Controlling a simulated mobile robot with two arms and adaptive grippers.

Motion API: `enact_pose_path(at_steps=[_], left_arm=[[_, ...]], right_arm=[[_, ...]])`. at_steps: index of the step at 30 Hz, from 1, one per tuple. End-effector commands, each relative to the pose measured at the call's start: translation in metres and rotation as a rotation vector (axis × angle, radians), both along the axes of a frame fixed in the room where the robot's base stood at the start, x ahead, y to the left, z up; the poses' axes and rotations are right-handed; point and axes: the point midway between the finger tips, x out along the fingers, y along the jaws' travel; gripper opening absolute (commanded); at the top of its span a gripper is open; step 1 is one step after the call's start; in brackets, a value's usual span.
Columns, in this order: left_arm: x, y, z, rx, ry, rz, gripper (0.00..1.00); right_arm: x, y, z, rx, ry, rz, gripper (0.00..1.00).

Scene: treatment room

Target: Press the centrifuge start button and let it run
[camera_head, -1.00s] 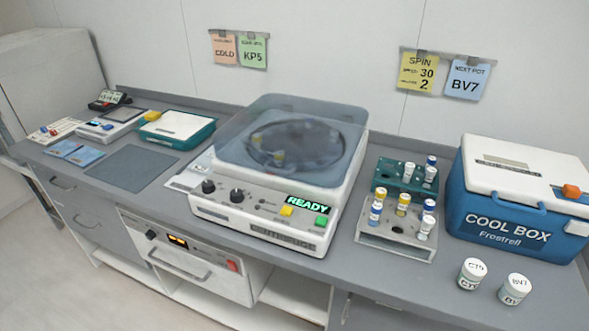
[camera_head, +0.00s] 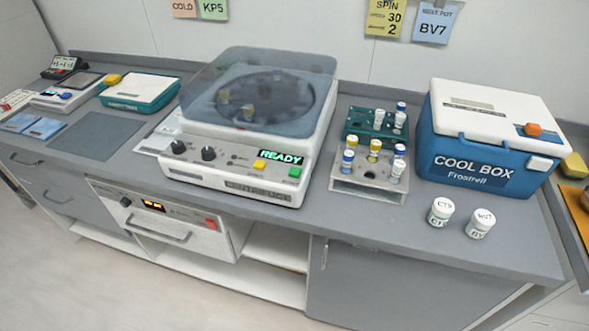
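The centrifuge (camera_head: 240,186) stands on the grey counter in the middle of the head view. Its tinted see-through lid (camera_head: 262,75) is over the bowl, and a few capped tubes show through it in the rotor (camera_head: 262,95). I cannot tell whether the lid is fully shut. The front panel has two dark knobs, a lit display (camera_head: 281,157) reading READY, a yellow button (camera_head: 259,166) and a green button (camera_head: 295,172). No button carries a start label that I can read. Neither of my grippers is in the picture.
Right of the centrifuge stand a tube rack (camera_head: 366,183) with several capped tubes, a green rack (camera_head: 366,124), a blue cool box (camera_head: 478,165) and two white pots (camera_head: 440,211) (camera_head: 481,223). A dark mat (camera_head: 92,134) lies left.

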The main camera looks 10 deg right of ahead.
Motion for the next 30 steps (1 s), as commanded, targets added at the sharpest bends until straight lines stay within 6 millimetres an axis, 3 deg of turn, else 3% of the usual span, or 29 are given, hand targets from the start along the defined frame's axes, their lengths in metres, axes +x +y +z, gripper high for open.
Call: enact_pose_path(at_steps=[3,8,30], left_arm=[[0.0000,-0.0001,0.0000,0.000,0.000,0.000,0.00],[0.0000,-0.0002,0.0000,0.000,0.000,0.000,0.00],[-0.0001,-0.0003,0.0000,0.000,0.000,0.000,0.00]], right_arm=[[0.0002,-0.0001,0.0000,0.000,0.000,0.000,0.40],[0.0002,-0.0002,0.0000,0.000,0.000,0.000,0.01],[0.0005,-0.0003,0.0000,0.000,-0.001,0.000,0.00]])
